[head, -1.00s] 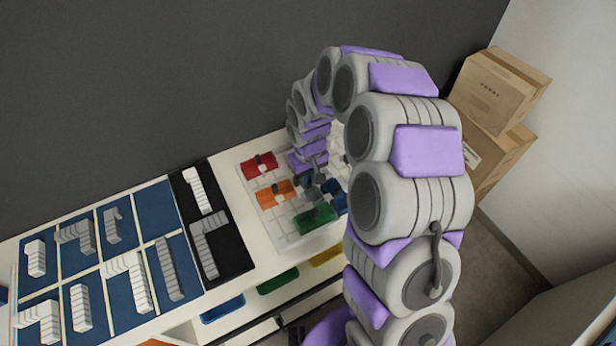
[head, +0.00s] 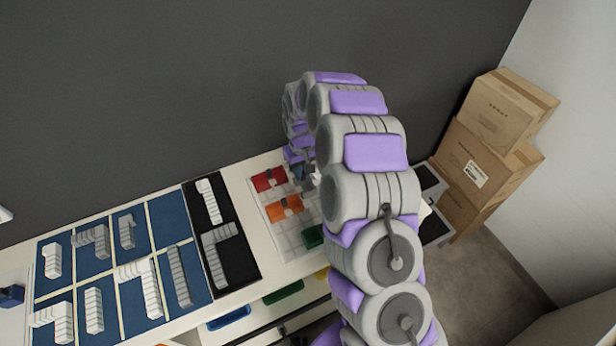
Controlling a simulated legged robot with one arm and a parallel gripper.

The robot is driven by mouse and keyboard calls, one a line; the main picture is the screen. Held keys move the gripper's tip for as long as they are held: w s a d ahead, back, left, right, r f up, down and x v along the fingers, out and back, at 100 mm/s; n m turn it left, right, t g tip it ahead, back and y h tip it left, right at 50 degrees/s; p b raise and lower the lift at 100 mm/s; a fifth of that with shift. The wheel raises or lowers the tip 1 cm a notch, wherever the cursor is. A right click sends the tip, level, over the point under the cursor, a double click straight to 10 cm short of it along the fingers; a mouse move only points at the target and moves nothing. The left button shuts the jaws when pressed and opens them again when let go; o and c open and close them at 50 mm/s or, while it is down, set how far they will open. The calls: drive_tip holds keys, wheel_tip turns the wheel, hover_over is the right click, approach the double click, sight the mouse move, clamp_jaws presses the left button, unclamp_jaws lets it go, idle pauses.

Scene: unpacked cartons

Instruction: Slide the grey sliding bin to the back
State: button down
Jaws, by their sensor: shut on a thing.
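My gripper (head: 309,177) is above the back right part of a white gridded board (head: 284,241). It is small in the head view and partly hidden by my arm. It is shut on what appears to be the grey sliding bin, which is mostly hidden behind the fingers and my arm. A red bin (head: 268,180) is at the back left of the board. An orange bin (head: 284,207) is in front of it, and a green bin (head: 312,236) nearer the front is partly covered by my arm.
A black tray (head: 233,262) and a blue sectioned board (head: 100,238) with grey blocks lie to the left. Blue (head: 229,319) and green (head: 283,293) bins sit below the tabletop. Cartons (head: 480,165) stand at the right. A dark wall is behind.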

drive_tip(key=shift+w+a, duration=0.2)
drive_tip(key=shift+w, duration=0.25)
drive_tip(key=shift+w+a, duration=0.2)
drive_tip(key=shift+w, duration=0.25)
drive_tip(key=shift+w+a+r, duration=0.1)
drive_tip(key=shift+w, duration=0.3)
drive_tip(key=c, duration=1.1)
unclamp_jaws()
drive_tip(key=shift+w+a, duration=0.1)
drive_tip(key=shift+a, duration=0.05)
drive_tip(key=shift+r, duration=0.15)
wheel_tip(320, 180, up, 17)
drive_tip(key=shift+f+p, duration=0.1)
drive_tip(key=shift+p, duration=0.95)
